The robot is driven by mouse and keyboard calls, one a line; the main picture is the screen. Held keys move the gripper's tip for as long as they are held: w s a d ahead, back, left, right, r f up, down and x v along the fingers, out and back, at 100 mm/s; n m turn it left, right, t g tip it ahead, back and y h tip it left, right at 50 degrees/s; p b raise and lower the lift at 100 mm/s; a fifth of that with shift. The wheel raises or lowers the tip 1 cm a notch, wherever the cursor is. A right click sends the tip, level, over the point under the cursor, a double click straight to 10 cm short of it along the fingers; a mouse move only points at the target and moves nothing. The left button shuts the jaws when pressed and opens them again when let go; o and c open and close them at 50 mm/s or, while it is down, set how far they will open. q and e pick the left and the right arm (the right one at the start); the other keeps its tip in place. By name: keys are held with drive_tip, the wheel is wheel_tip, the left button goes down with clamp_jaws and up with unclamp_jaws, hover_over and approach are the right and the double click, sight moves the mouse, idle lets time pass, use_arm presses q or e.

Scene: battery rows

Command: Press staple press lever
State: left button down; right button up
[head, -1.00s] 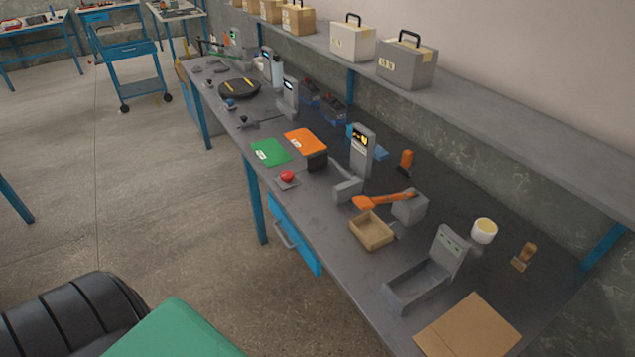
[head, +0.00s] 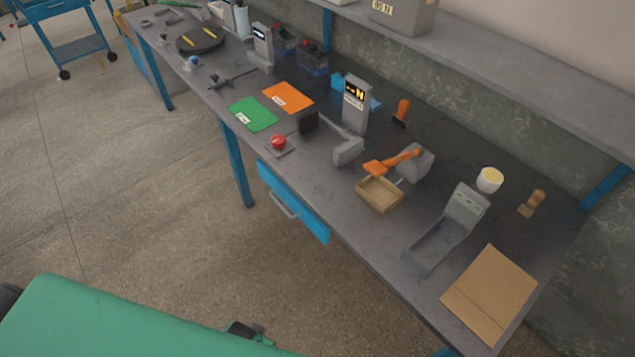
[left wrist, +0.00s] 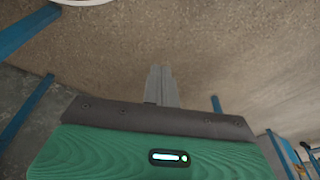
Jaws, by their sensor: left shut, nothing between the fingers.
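The staple press is a grey block (head: 418,163) on the bench with an orange lever (head: 394,161) sticking out to the left. The lever is raised at a slant, its flat end above an open cardboard tray (head: 380,195). In the left wrist view my left gripper (left wrist: 161,72) is shut and empty, its grey fingers together over the bare floor, away from the bench top. The press does not show in that view. I cannot make out the left fingers in the head view. My right gripper is in neither view.
A grey sloped holder (head: 440,230), a brown sheet (head: 490,293), a cream cup (head: 489,180) and a wooden-handled stamp (head: 531,203) lie right of the press. A grey post with a display (head: 355,103) and a red button (head: 278,142) stand left. A blue drawer (head: 293,202) hangs under the front edge.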

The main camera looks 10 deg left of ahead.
use_arm(q)
drive_tip(key=w+d+r+t, duration=0.1)
drive_tip(key=w+r, duration=0.2)
drive_tip(key=r, duration=0.6)
drive_tip(key=w+d+r+t+h+p, duration=0.15)
drive_tip(key=w+r, duration=0.25)
drive_tip(key=r, duration=0.6)
drive_tip(key=w+d+r, duration=0.2)
drive_tip(key=w+r, duration=0.1)
drive_tip(key=r, duration=0.6)
drive_tip(key=w+d+r+m+t+h, duration=0.2)
drive_tip(key=w+d+r, duration=0.4)
drive_tip(key=w+r, duration=0.4)
drive_tip(key=w+d+r+m+t+h, duration=0.2)
drive_tip(key=w+d+r+m+h, duration=0.1)
drive_tip(key=w+d+r, duration=0.4)
drive_tip(key=shift+w+r, duration=1.7)
drive_tip(key=shift+w, duration=1.8)
drive_tip(key=shift+t, duration=0.25)
drive_tip(key=shift+w, duration=0.1)
